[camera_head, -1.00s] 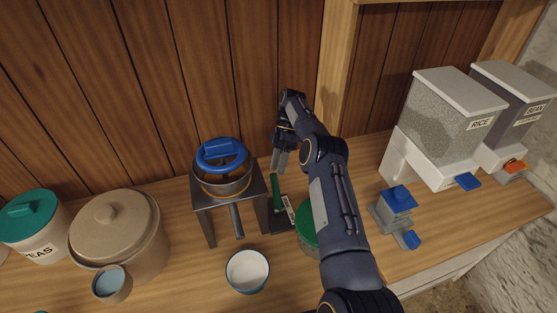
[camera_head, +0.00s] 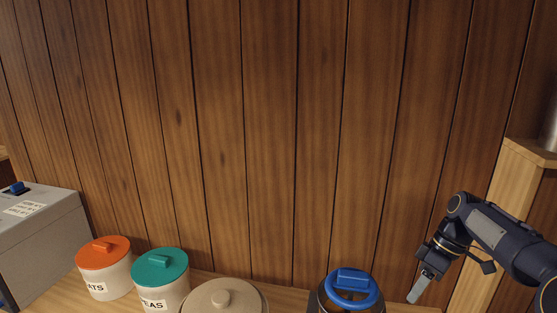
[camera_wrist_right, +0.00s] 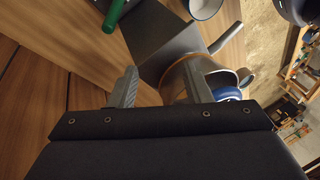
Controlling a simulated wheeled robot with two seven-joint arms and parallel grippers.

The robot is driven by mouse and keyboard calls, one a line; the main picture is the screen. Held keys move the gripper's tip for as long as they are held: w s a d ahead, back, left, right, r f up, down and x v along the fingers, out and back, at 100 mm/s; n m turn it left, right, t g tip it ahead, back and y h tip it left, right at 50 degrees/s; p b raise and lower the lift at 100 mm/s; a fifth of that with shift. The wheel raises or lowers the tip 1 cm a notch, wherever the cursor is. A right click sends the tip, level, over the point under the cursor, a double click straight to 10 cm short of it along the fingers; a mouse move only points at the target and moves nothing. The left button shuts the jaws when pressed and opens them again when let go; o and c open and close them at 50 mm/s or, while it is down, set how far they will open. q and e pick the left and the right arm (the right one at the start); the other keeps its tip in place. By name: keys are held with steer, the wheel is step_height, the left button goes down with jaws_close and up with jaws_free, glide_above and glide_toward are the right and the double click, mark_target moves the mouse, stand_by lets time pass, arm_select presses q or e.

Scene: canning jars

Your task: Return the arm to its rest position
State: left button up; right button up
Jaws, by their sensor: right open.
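My right gripper (camera_head: 420,288) is at the lower right of the head view, raised above the counter and to the right of the pot with the blue ring-shaped top (camera_head: 352,288). In the right wrist view its two fingers (camera_wrist_right: 160,88) stand wide apart with nothing between them. Beyond the fingers, the wrist view shows a dark grey stand (camera_wrist_right: 165,45), a pot with something blue in it (camera_wrist_right: 212,78), and a green handle (camera_wrist_right: 115,15) at the top. My left gripper is in neither view.
A canister with an orange lid (camera_head: 104,252), one with a teal lid (camera_head: 160,267) and a beige lidded crock (camera_head: 222,299) line the counter. A grey box (camera_head: 40,240) stands at the far left. A wooden post (camera_head: 510,200) rises near my right arm. The panelled wall is behind.

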steer(key=s+a+r+m+t+b, duration=0.1)
steer(key=s+a+r+m+t, duration=0.15)
steer(key=s, duration=0.45)
steer(key=s+a+r+m+t, duration=0.1)
steer(key=s+a+r+m, duration=0.15)
steer(key=s, duration=0.55)
steer(key=s+a+f+m+t, duration=0.1)
steer(key=s+a+f+m, duration=0.2)
steer(key=s, duration=0.3)
steer(key=s+a+f+m+t+b, duration=0.1)
steer(key=s+a+f+m+t, duration=0.1)
steer(key=s+f, duration=0.3)
steer(key=shift+s+a+m+h, duration=0.4)
steer(key=shift+s+a+m, duration=0.15)
steer(key=shift+a, duration=0.3)
steer(key=shift+o, duration=0.2)
